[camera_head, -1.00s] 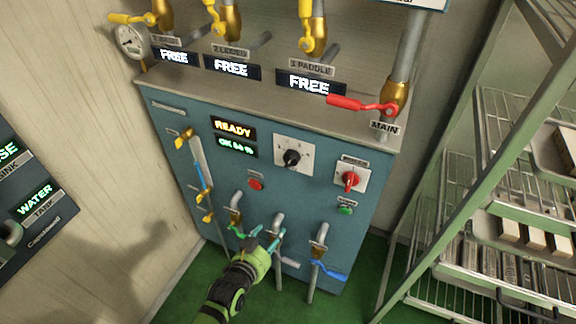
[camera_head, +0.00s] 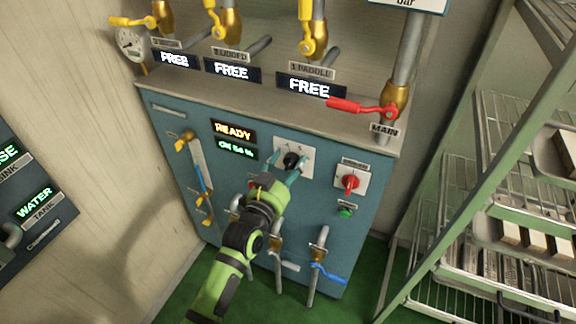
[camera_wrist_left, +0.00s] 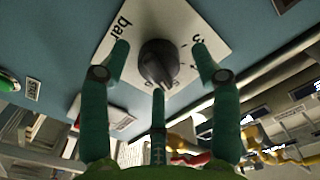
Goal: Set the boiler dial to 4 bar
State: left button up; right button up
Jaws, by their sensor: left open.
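The boiler dial is a black knob (camera_head: 291,160) on a white square plate (camera_head: 308,158) on the blue boiler front, below the right part of the top ledge. In the left wrist view the knob (camera_wrist_left: 159,62) sits in the middle of its plate (camera_wrist_left: 186,15), marked "bar" with numbers. My left gripper (camera_head: 287,168) is at the plate, its teal fingers open on either side of the knob. In the wrist view its fingers (camera_wrist_left: 160,70) stand apart around the knob, with visible gaps. Part of the plate is hidden by the fingers. My right gripper is not in view.
A red rotary switch (camera_head: 350,182) is right of the dial, with a green button (camera_head: 345,212) below it. A red-handled main valve (camera_head: 362,107) is above. Blue (camera_head: 328,274) and other lever taps are low on the front. A wire rack (camera_head: 470,215) stands at right.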

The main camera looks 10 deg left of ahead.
pick_arm(q)
jog(key=c, duration=1.1)
jog(key=shift+r, duration=0.1)
jog(key=shift+c, duration=0.2)
